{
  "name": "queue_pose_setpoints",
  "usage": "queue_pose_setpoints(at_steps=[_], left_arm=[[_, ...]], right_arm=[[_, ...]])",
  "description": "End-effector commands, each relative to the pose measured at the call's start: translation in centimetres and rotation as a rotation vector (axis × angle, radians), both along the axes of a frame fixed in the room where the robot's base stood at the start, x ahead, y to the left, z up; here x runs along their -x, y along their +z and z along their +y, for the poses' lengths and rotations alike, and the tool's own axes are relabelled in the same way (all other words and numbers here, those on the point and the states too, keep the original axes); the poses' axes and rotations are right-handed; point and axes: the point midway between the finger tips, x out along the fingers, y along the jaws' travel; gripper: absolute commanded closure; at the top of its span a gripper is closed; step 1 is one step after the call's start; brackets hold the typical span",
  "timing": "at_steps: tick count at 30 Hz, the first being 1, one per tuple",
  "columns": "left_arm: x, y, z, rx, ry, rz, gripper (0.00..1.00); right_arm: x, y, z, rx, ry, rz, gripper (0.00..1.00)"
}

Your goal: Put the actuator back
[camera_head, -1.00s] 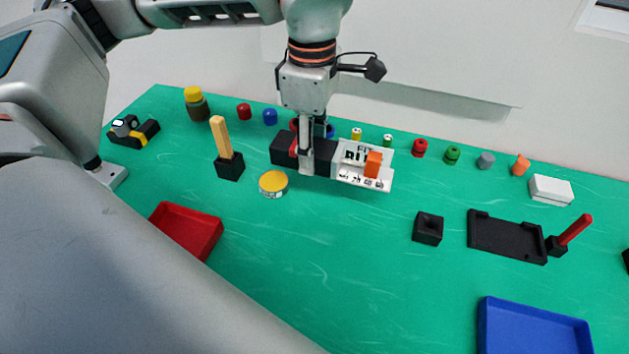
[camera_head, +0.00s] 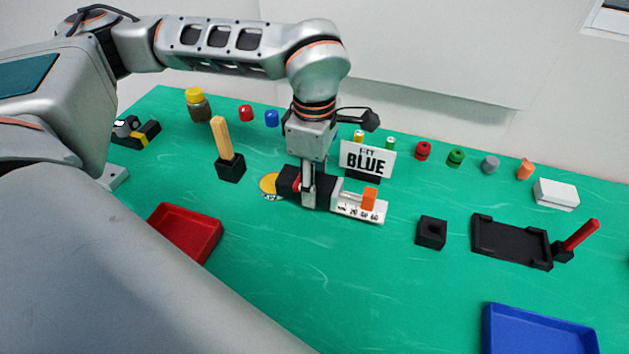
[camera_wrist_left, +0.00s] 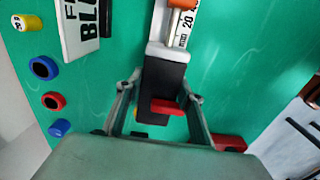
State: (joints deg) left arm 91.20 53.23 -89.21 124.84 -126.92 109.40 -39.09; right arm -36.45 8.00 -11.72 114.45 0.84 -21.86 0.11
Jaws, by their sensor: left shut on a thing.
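The actuator has a black body, a white numbered scale (camera_head: 359,210) and an orange slider (camera_head: 369,198). My left gripper (camera_head: 308,203) is shut on the actuator's black body, pointing down. The left wrist view shows the black body (camera_wrist_left: 163,85) between the two fingers of the gripper (camera_wrist_left: 162,105), with a red part (camera_wrist_left: 168,107) on it. I cannot tell whether the actuator hangs just above the green table or touches it. An empty black cradle (camera_head: 510,243) lies to the right. My right gripper is not in view.
A "FIT BLUE" sign (camera_head: 367,160) stands behind the actuator. A yellow-topped round tin (camera_head: 269,185) is beside it, partly covered. A black block with a hole (camera_head: 431,233) and a red-handled tool (camera_head: 580,235) flank the cradle. A blue tray (camera_head: 540,333) lies front right; the table's front middle is clear.

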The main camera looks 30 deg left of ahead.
Motion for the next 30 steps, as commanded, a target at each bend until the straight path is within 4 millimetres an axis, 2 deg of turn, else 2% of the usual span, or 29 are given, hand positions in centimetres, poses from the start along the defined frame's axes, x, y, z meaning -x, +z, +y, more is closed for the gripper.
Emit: queue_pose_setpoints(at_steps=[3,4,6,16,20,23,30], left_arm=[[0.0,-0.3,0.0,0.000,0.000,-0.001,0.98],[0.0,-0.4,0.0,0.000,0.000,0.000,0.60],[0.0,-0.3,0.0,0.000,0.000,0.000,0.46],[0.0,-0.2,0.0,0.000,0.000,0.000,0.46],[-0.1,0.7,0.0,0.000,0.000,-0.003,0.46],[-0.2,2.3,0.0,0.000,0.000,-0.006,0.46],[-0.1,7.3,0.0,0.000,0.000,-0.007,0.46]], right_arm=[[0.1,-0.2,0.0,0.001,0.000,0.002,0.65],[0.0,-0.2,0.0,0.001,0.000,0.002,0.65],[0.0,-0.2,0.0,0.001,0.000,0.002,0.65],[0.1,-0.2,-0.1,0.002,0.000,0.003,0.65],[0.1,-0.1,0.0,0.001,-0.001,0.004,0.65],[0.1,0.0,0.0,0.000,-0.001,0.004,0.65],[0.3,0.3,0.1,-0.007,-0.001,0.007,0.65]])
